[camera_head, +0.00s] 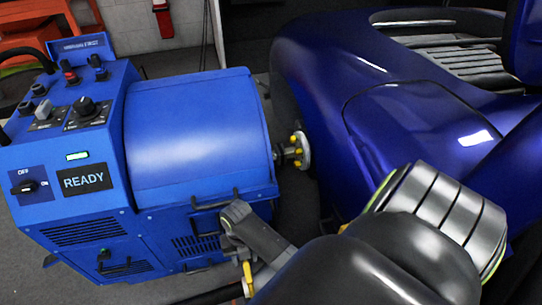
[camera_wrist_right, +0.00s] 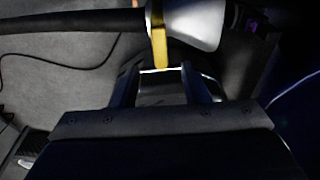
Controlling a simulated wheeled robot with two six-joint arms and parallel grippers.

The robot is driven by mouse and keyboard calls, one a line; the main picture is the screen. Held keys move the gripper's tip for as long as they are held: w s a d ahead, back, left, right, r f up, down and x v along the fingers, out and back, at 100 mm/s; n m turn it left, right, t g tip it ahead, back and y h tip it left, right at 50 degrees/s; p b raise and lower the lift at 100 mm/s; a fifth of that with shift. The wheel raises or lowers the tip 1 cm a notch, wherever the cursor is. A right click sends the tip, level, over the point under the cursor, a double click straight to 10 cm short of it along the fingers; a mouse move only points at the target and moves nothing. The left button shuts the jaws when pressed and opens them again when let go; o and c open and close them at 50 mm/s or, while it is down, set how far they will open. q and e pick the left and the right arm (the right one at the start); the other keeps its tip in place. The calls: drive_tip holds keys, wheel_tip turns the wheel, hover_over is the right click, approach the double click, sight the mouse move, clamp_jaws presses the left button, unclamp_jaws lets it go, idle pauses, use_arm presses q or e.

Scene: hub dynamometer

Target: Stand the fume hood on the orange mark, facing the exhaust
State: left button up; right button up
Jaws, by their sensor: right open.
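The fume hood (camera_wrist_right: 195,22) shows at the top of the right wrist view as a pale cone with a yellow strap-like handle (camera_wrist_right: 158,40) and a black hose (camera_wrist_right: 70,22) running left. In the head view its yellow part (camera_head: 247,279) shows at the bottom edge, with most of the hood hidden by my right arm. My right gripper (camera_head: 236,230) is open. In the right wrist view its two fingertips (camera_wrist_right: 159,72) lie either side of the handle's lower end; contact is unclear. My left gripper, the orange mark and the exhaust are not visible.
A blue dynamometer (camera_head: 195,130) with a READY display stands left, its hub (camera_head: 295,152) beside a dark blue car (camera_head: 330,75). Orange steps (camera_head: 35,20) stand at the back left. Grey floor (camera_wrist_right: 45,85) shows left in the wrist view, with a thin cable across it.

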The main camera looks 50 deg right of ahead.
drive_tip(key=shift+s+d+f+m, duration=0.1)
drive_tip(key=shift+s+f+m, duration=0.2)
drive_tip(key=shift+m, duration=0.1)
drive_tip(key=s+d+f+m+t, duration=0.1)
drive_tip(key=s+d+f+m, duration=0.1)
drive_tip(key=s+m, duration=0.7)
drive_tip(key=s+d+f+m+t+h, duration=0.1)
drive_tip(key=s+f+m, duration=0.4)
drive_tip(key=m, duration=1.6)
drive_tip(key=shift+s+d+f+t, duration=0.25)
drive_tip(key=shift+s+d, duration=0.45)
drive_tip(key=shift+s, duration=1.45)
drive_tip(key=shift+r, duration=0.1)
drive_tip(key=shift+p, duration=0.3)
